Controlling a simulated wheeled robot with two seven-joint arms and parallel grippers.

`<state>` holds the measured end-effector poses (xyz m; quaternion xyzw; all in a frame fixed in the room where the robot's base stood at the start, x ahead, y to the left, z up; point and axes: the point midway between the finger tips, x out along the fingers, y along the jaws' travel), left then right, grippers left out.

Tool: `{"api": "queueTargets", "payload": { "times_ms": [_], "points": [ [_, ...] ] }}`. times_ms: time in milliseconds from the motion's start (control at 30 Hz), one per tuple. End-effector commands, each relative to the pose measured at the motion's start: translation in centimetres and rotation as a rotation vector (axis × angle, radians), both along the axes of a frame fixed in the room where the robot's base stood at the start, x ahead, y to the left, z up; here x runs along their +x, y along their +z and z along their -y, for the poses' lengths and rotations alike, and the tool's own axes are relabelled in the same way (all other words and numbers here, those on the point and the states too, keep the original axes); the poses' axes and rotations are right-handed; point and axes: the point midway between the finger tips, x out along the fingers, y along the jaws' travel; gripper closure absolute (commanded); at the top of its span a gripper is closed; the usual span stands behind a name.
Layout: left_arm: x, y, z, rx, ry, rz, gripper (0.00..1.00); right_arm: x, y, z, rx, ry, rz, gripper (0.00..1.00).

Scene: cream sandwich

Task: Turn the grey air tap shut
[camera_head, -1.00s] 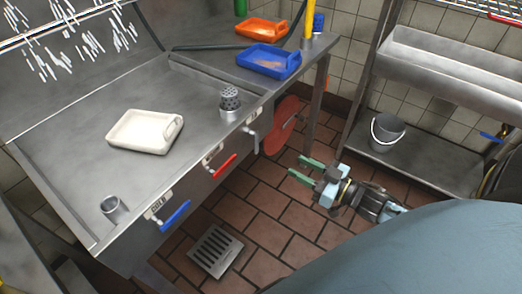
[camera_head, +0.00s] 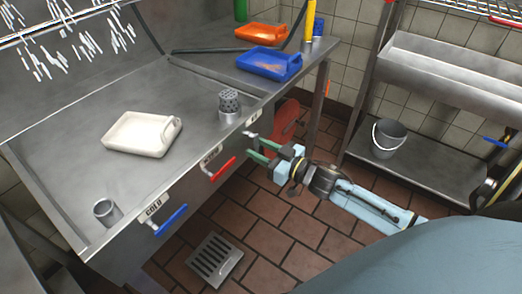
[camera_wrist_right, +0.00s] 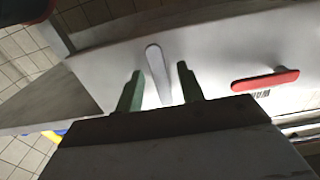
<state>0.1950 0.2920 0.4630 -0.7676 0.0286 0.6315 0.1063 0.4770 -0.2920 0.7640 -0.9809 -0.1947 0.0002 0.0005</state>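The grey air tap's lever (camera_wrist_right: 157,72) shows in the right wrist view as a pale grey bar on the panel. It lies between the two green fingers of my right gripper (camera_wrist_right: 160,72), with gaps on both sides. In the head view my right gripper (camera_head: 252,148) is open at the counter's front panel, and its fingers largely cover the grey lever. Whether the fingers reach past the lever in depth is unclear. My left gripper is not in view.
The red-handled tap (camera_head: 222,170) is just left of my right gripper; the blue-handled tap (camera_head: 171,220) is further left. A red disc (camera_head: 286,118) is behind the gripper under the counter. A bucket (camera_head: 388,139) stands on the right shelf. The floor around the drain grate (camera_head: 214,259) is clear.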

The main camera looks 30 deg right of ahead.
Motion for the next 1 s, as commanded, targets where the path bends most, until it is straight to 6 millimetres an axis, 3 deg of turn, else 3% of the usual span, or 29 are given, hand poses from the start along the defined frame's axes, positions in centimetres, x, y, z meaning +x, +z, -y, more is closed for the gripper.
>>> {"api": "queueTargets", "payload": {
  "times_ms": [200,500,1000],
  "points": [
    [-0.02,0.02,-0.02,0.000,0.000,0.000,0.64,-0.01,-0.01,-0.02,0.000,0.000,0.000,0.63],
    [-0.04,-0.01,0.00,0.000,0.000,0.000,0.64,-0.03,-0.01,-0.02,0.000,0.000,0.000,1.00],
    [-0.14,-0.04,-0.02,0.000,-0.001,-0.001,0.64,0.49,0.01,-0.64,-0.043,0.017,0.019,1.00]
  ]
}}
